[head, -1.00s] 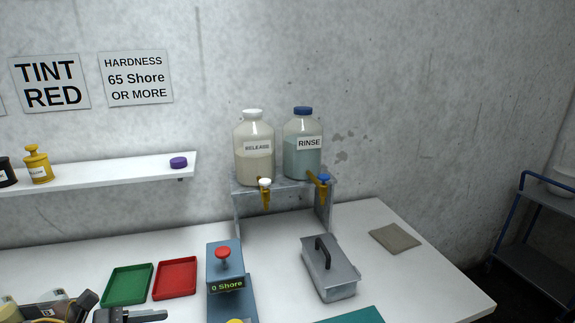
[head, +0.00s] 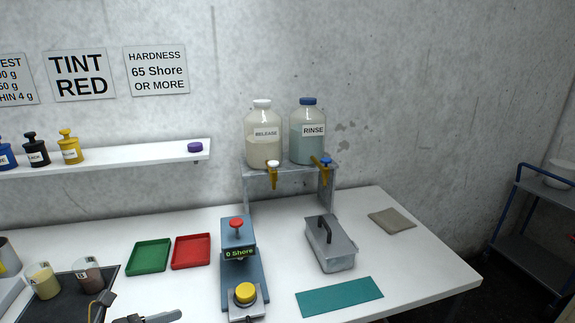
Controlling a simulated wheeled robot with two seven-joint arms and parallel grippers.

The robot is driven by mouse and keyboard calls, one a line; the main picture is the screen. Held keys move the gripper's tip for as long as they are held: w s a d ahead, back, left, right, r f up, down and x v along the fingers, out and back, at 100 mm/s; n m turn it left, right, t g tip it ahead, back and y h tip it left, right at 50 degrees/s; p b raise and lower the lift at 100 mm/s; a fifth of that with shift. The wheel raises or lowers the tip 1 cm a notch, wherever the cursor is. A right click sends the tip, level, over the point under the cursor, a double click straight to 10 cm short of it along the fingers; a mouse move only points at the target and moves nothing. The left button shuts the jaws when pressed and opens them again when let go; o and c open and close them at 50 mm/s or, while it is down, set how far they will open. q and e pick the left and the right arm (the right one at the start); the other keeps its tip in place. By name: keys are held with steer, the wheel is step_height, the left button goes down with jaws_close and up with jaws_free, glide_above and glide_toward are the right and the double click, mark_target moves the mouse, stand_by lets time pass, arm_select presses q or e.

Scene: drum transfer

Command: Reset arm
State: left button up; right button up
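Dark and grey parts of what looks like my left gripper (head: 124,312) show at the bottom left edge of the head view. They are cut off by the frame, in front of the dark mat, and I cannot tell whether the fingers are open or hold anything. My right gripper is not in view.
Release (head: 263,149) and rinse (head: 307,147) bottles stand behind.

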arm_select(q)
steer(key=s+a+f+n+t+y, duration=0.15)
steer(key=f+n+y, duration=0.35)
steer(key=n, duration=0.7)
steer(key=s+a+f+n+y, duration=0.1)
steer(key=s+f+n+y, duration=0.35)
steer(key=n, duration=0.75)
steer(key=s+f+n+g+y, duration=0.1)
steer(key=s+f+n+g, duration=0.6)
steer(key=s+f+n, duration=0.55)
steer(key=s+f+n+g+b, duration=0.25)
steer(key=f+b, duration=0.35)
steer(key=f, duration=2.5)
steer(key=s+a+f+b, duration=0.2)
steer(key=s+f+b, duration=0.2)
steer(key=s+f, duration=1.2)
step_height(320, 180, down, 3)
steer(key=shift+s+a+f, duration=0.15)
steer(key=shift+s+a, duration=0.1)
steer(key=shift+a, duration=0.15)
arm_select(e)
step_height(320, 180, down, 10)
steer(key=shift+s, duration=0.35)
